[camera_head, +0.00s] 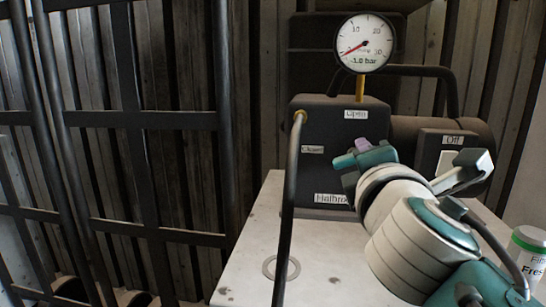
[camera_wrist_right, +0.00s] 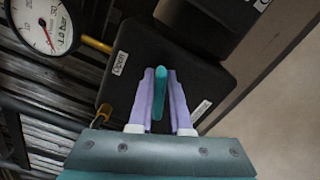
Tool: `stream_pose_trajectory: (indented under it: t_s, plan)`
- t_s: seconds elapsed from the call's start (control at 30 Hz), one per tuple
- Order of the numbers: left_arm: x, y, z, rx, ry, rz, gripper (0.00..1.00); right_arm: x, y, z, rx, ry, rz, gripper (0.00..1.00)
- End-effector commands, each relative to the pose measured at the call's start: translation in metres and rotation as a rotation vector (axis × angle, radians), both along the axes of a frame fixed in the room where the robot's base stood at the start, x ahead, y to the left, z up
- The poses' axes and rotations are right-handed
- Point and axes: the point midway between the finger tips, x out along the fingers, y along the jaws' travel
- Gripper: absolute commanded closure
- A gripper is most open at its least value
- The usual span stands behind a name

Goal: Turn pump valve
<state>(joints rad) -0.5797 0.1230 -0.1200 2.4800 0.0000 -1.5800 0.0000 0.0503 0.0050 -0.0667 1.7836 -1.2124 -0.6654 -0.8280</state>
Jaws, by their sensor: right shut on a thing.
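The pump is a dark box (camera_head: 325,125) on a pale table, with a label "Open" near its top and "Closed" at its left. The teal valve handle (camera_wrist_right: 160,98) lies between the lilac fingers of my right gripper (camera_wrist_right: 160,74), which is shut on it. In the head view my right gripper (camera_head: 363,152) is at the front of the box, and my wrist hides much of the valve. A round gauge (camera_head: 365,42) above the box reads -1.0 bar. My left gripper is not in view.
A black hose (camera_head: 291,190) runs down from a brass fitting (camera_head: 300,116) in front of the table (camera_head: 250,270). A switch box marked "Off" (camera_head: 452,140) stands to the right. A white jar with a green lid (camera_head: 530,238) is at the right edge.

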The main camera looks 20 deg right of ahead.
Motion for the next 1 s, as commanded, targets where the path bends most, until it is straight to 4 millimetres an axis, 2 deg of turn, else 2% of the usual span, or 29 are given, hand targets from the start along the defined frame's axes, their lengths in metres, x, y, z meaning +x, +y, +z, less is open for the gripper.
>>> stream_pose_trajectory:
  t_s: [0.1,0.5,1.0]
  plan:
    - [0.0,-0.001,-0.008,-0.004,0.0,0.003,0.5,0.0,0.0,-0.004,0.088,-0.054,0.0,1.0]
    - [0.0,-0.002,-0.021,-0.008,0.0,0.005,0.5,0.0,-0.001,-0.006,0.294,-0.18,0.0,1.0]
    - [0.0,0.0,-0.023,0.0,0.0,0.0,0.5,0.0,-0.001,-0.006,0.352,-0.216,0.001,1.0]
